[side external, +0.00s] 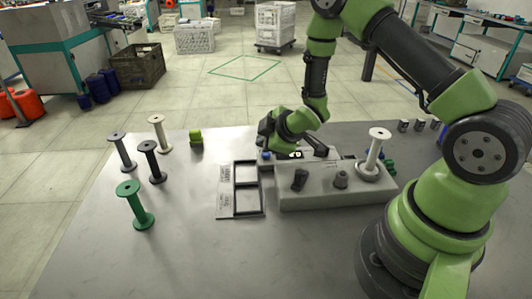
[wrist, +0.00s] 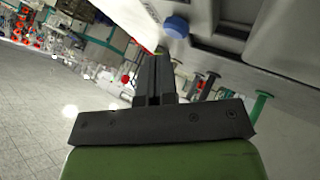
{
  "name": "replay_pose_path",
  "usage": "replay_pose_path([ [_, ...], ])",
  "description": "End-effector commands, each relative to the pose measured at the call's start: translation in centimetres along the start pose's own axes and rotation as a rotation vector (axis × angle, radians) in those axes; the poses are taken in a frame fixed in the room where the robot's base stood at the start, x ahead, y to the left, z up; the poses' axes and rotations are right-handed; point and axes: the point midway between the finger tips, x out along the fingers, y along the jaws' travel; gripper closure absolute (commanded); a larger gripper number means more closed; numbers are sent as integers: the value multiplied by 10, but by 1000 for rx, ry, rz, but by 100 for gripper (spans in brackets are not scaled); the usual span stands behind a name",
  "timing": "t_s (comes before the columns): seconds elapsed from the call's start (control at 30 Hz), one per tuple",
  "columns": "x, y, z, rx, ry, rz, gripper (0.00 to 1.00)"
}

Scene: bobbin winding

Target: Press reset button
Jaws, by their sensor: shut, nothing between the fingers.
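The blue reset button (side external: 266,155) shows at the back left end of the winding machine (side external: 325,198) in the side view. In the wrist view the blue button (wrist: 176,27) is a round cap just ahead and slightly right of the fingertips. My gripper (wrist: 156,57) is shut and empty, its fingers together. In the side view my gripper (side external: 267,146) is low beside the button and partly hidden by my wrist. I cannot tell whether the fingertips touch the button.
A white spool (side external: 375,158) stands on the machine's right end, near a black knob (side external: 300,180) and a grey knob (side external: 341,179). A two-pocket tray (side external: 263,208) lies left. A green spool (side external: 135,205) and several others stand further left. The table front is clear.

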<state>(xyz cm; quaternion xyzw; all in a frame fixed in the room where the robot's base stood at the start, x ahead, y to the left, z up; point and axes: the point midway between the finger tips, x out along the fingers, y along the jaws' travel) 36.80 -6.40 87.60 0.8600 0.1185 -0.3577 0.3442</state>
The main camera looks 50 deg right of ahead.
Motion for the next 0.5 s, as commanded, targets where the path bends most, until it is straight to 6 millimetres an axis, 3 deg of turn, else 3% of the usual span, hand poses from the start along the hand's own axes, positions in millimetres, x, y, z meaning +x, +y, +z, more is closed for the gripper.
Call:
replay_pose_path([
  [0.5,6,-4,4,0,0,-1,100],
])
